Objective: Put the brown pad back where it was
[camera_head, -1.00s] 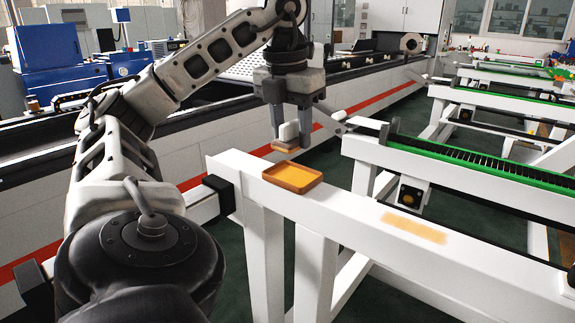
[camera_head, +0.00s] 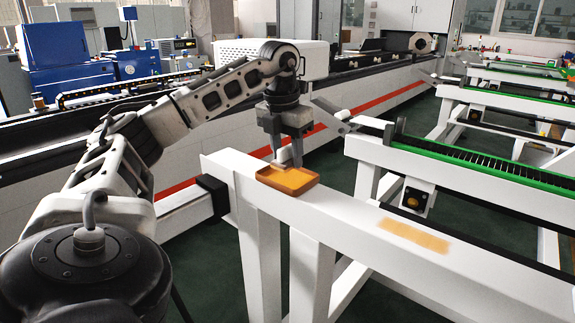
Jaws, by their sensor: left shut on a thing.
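My left gripper (camera_head: 286,153) points down over the back part of an orange-brown tray (camera_head: 300,190) that lies at the near-left end of a white beam. It is shut on the brown pad (camera_head: 283,166), a small block with a pale upper part. The pad is low, at the tray's back rim. I cannot tell whether it touches the tray floor. The fingers partly cover it. My right gripper is not in view.
The white beam (camera_head: 345,215) runs to the lower right, with a flat tan patch (camera_head: 414,236) on its top. A rack with a green-edged strip (camera_head: 480,155) stands at the right. A long machine with a red stripe (camera_head: 375,103) lies behind.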

